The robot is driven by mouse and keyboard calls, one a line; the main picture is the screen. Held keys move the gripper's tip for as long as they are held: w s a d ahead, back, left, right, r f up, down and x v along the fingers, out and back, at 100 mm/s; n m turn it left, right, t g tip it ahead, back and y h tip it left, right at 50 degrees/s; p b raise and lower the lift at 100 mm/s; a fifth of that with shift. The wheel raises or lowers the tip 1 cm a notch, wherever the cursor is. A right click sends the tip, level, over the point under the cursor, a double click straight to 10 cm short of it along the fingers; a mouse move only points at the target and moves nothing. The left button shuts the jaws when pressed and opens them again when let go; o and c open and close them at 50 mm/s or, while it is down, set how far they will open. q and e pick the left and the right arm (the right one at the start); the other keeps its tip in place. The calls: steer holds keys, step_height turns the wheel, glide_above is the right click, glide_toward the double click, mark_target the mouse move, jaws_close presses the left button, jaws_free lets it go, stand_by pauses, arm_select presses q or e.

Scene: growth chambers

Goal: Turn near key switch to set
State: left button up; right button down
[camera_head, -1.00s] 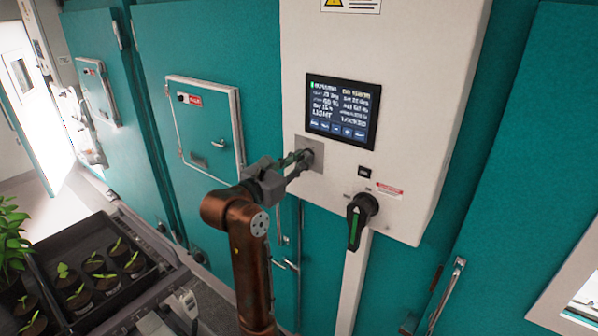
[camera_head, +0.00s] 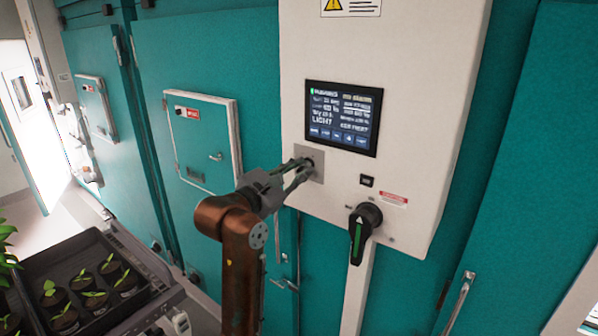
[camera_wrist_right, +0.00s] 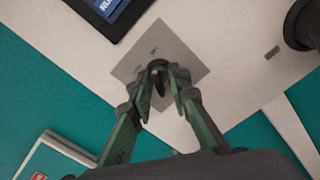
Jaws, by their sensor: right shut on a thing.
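The near key switch (camera_wrist_right: 158,68) is a small dark knob on a square grey plate (camera_wrist_right: 180,45) on the white control box. In the head view the plate (camera_head: 317,153) sits below the left part of the display. My right gripper (camera_head: 306,164) reaches up to the plate from the lower left. In the right wrist view its fingertips (camera_wrist_right: 159,84) are shut on the key switch, one on each side. The fingers hide part of the switch, and the small marks on the plate are too blurred to read. My left gripper is not in view.
A lit display (camera_head: 343,117) is just above the plate. A black rotary handle (camera_head: 361,228) with a green stripe sticks out to the lower right. A teal hatch (camera_head: 203,140) is to the left. A tray (camera_head: 127,309) of seedlings stands lower left.

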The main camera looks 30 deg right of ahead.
steer(key=c, duration=2.2)
jaws_free()
steer(key=shift+o, duration=0.2)
steer(key=v, duration=1.2)
steer(key=shift+s, duration=0.1)
